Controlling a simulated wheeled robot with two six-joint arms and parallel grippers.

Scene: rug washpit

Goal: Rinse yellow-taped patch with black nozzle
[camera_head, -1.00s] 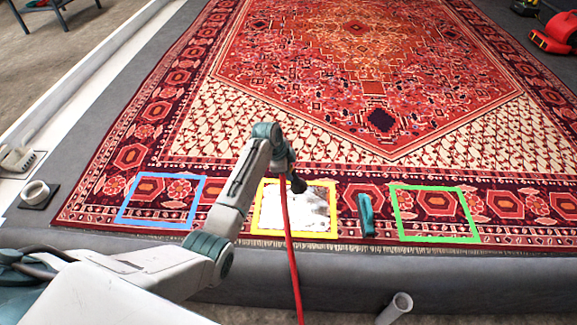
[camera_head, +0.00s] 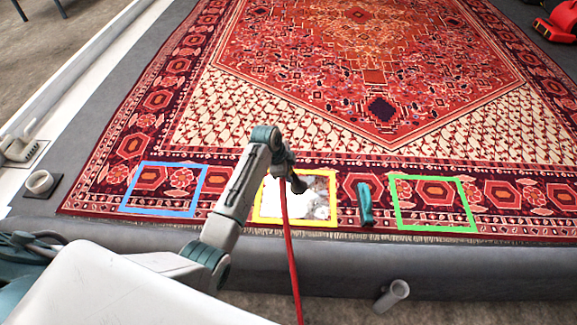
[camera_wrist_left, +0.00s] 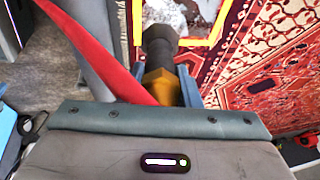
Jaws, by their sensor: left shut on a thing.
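The yellow-taped patch (camera_head: 334,200) is a square outline on the rug's near border. My left gripper (camera_head: 291,174) is shut on the black nozzle (camera_head: 299,186), which points down over the patch. In the left wrist view the nozzle (camera_wrist_left: 160,42) has a yellow-brown collar between the blue-grey fingers (camera_wrist_left: 163,82). A red hose (camera_head: 290,250) hangs from it toward the front. No water stream is clear to see. My right gripper is out of view.
A blue-taped square (camera_head: 160,213) lies to the left and a green-taped square (camera_head: 435,229) to the right. A teal tool (camera_head: 366,205) lies between yellow and green. A white cup-like thing (camera_head: 39,182) stands far left; a grey pipe (camera_head: 393,294) juts out in front.

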